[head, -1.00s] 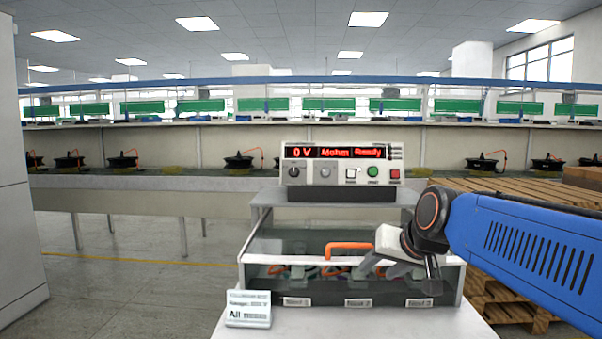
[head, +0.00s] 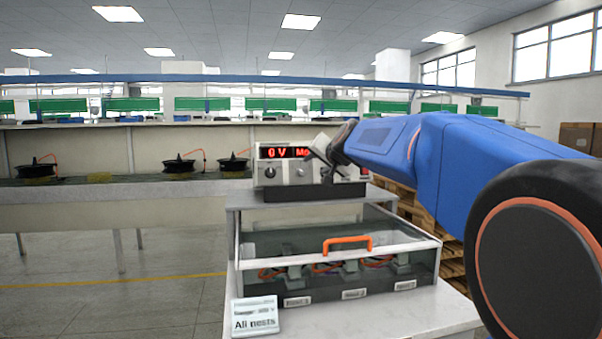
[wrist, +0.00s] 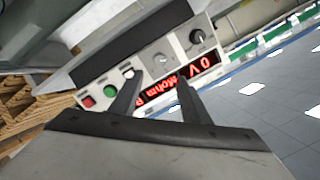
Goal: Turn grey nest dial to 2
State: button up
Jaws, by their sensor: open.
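The grey nest dial (head: 299,171) is a small round knob on the tester's front panel, right of the black dial (head: 270,172). In the wrist view, the grey dial (wrist: 163,60) appears in the rolled picture, just beyond the gap between my fingers. Its pointer setting is too small to read. My gripper (head: 320,160) is in front of the tester panel, hiding its right part. In the wrist view my gripper (wrist: 160,84) is open and empty, its fingers apart and not visibly touching the dial. The red display reads 0 V.
A green button (wrist: 110,91) and a red button (wrist: 89,102) are on the same panel, near one finger. Below the tester is a clear-lidded nest box (head: 335,238) with an orange handle (head: 347,244). A sign (head: 255,317) reading "All nests" stands in front.

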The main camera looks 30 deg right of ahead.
aim_at(303, 171)
jog(key=x, duration=1.4)
jog(key=shift+w, duration=0.15)
jog(key=shift+c, duration=0.5)
jog(key=c, duration=0.8)
